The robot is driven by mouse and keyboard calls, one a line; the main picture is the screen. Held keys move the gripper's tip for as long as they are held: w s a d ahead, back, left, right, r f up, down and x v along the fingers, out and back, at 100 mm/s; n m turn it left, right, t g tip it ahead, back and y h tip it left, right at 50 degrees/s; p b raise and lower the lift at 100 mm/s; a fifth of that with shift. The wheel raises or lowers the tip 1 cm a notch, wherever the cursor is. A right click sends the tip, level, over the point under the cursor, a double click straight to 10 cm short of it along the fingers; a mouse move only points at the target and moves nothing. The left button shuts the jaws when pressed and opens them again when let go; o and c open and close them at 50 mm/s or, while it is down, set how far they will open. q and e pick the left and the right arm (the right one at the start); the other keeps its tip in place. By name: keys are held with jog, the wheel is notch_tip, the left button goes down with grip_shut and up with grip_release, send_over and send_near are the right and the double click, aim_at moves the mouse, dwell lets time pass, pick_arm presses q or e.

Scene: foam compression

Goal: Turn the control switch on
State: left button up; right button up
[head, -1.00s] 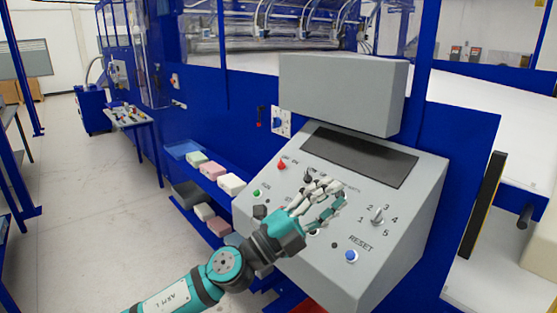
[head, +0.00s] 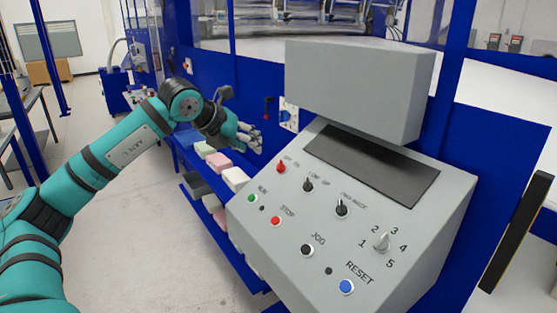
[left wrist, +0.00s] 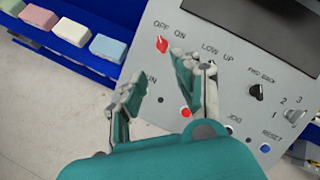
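The control switch is a red knob (head: 281,168) labelled OFF ON at the upper left of the sloped grey panel (head: 330,225). It also shows in the left wrist view (left wrist: 161,44), where its tip appears to point towards OFF. My left gripper (head: 254,140) is beside the panel's upper left edge in the head view, apart from the switch. In the left wrist view its fingers (left wrist: 160,80) are spread and empty, with the switch beyond the fingertips. My right gripper is not in view.
Black knobs (head: 308,185), a grey dial (head: 382,242), a green button (head: 252,198), a red STOP button (head: 275,221) and a blue RESET button (head: 346,287) share the panel. A grey box (head: 355,90) overhangs it. Foam blocks (head: 219,161) lie on a blue shelf at left.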

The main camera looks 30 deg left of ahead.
aim_at(278, 164)
pick_arm(q)
jog(key=p+x, duration=0.4)
jog(key=x, duration=0.9)
jog(key=shift+d, duration=0.15)
jog(key=shift+x, duration=1.15)
jog(key=c, duration=0.6)
grip_shut()
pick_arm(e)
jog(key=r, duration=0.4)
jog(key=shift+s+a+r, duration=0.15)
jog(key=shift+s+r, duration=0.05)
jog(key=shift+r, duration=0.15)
